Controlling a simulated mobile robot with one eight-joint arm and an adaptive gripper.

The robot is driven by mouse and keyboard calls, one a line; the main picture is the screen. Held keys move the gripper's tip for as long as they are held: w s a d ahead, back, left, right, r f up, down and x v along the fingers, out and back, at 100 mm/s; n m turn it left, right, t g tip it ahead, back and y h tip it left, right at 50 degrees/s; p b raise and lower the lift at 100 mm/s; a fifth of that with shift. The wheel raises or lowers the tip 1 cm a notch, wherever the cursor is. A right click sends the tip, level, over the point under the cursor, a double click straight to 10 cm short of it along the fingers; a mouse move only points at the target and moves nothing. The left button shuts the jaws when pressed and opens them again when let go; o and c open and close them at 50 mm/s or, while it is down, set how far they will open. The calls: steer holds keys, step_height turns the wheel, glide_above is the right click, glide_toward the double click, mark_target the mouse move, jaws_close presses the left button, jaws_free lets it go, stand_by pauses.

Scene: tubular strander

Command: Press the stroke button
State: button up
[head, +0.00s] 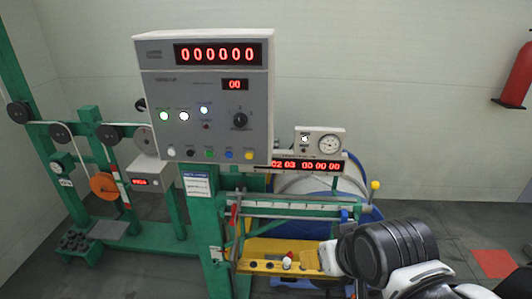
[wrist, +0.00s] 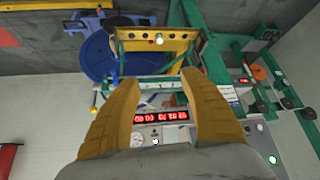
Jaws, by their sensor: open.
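No button carries a label I can read as stroke, so I cannot tell which one it is. The grey control cabinet (head: 205,95) has a row of small coloured buttons along its lower front, among them a green button (head: 209,154), a blue button (head: 229,155) and a yellow button (head: 249,155). A yellow rail (head: 262,249) lower down carries several small knobs, one white-topped knob (head: 287,262) among them; the rail (wrist: 128,46) and a white knob (wrist: 159,40) also show in the wrist view. My gripper (wrist: 160,77) is open, its two yellow fingers apart with nothing between them.
A small box with a dial (head: 320,142) and a red digit display (head: 306,165) stand above a blue drum (head: 330,187). A yellow-tipped lever (head: 375,186) rises right of the green frame (head: 290,208). Open floor lies at right, with a red floor patch (head: 494,263).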

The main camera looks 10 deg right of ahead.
steer(key=shift+w+a, duration=0.1)
steer(key=c, duration=0.6)
steer(key=shift+w+a+r, duration=0.25)
steer(key=shift+w+a, duration=0.25)
steer(key=c, duration=0.5)
steer(key=w+a+r+m+t+y, duration=0.1)
steer(key=w+a+r, duration=0.1)
steer(key=w+a, duration=0.1)
steer(key=w+a+r+m+t+y, duration=0.1)
steer(key=w+a+r+m, duration=0.1)
steer(key=w+a, duration=0.1)
steer(key=w+a+r+m+t+y, duration=0.1)
steer(key=w+a+r+t+y, duration=0.1)
steer(key=w+a, duration=0.1)
steer(key=shift+w+a, duration=0.15)
steer(key=shift+a, duration=0.4)
jaws_close()
steer(key=w+a+r+m+t+y, duration=0.1)
steer(key=w+a+r+m+t, duration=0.7)
steer(key=m, duration=0.7)
steer(key=d+f+m+g+h, duration=0.1)
steer(key=f+m+h, duration=0.3)
steer(key=m, duration=0.6)
steer(key=d+f+m+h+b, duration=0.1)
steer(key=f+m+h, duration=0.4)
steer(key=m, duration=0.5)
steer(key=shift+d+f+g+h, duration=0.3)
steer(key=shift+d+f+g, duration=0.1)
steer(key=shift+d+f, duration=0.5)
